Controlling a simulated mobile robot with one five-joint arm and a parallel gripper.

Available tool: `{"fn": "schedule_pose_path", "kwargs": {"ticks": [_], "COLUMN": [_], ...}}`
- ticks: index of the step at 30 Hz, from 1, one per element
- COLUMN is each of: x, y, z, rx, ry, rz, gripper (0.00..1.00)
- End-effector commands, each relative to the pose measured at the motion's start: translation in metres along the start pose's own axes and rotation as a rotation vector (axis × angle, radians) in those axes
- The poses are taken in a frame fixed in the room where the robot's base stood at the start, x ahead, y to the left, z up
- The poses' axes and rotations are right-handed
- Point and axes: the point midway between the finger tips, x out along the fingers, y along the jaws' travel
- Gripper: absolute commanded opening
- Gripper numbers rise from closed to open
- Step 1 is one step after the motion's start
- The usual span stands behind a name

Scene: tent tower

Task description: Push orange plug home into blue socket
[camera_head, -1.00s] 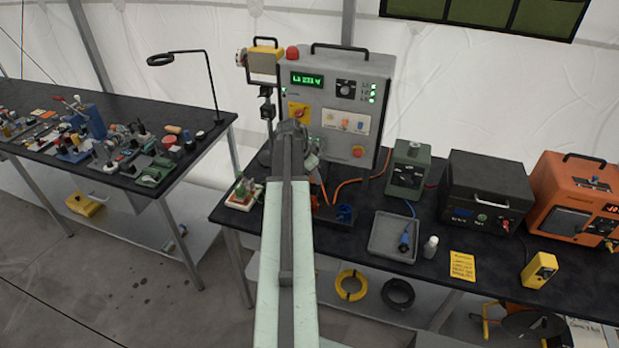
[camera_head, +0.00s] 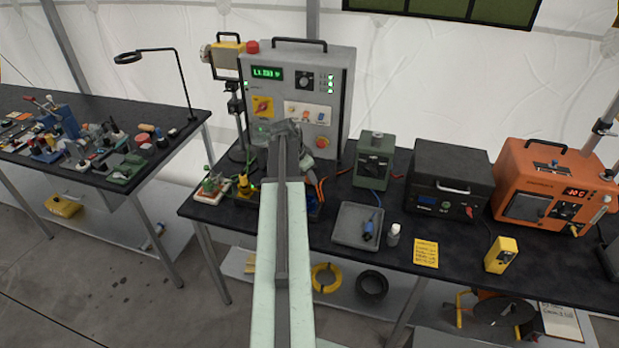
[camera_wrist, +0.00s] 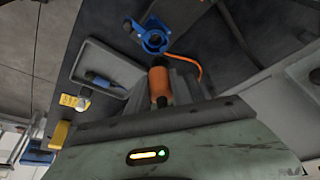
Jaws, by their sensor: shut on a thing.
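The blue socket (camera_wrist: 153,39), an open ring with a lever, stands above the plug in that view. The plug's end looks apart from the ring; the depth between them is hard to tell.
A grey tray (camera_head: 352,234) with a blue connector (camera_head: 369,230) lies right of my arm. A control box (camera_head: 300,95) stands behind. A yellow post (camera_head: 244,187) stands close left. An orange cable (camera_wrist: 191,66) runs beside the socket.

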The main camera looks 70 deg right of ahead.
Motion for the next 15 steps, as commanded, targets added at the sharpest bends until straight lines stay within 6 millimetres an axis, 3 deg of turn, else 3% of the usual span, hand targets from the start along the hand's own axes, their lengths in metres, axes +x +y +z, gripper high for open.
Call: {"fn": "schedule_pose_path", "kwargs": {"ticks": [15], "x": [0.05], "y": [0.0], "z": [0.02], "rx": [0.001], "ry": [0.0], "rz": [0.0], "gripper": [0.0]}}
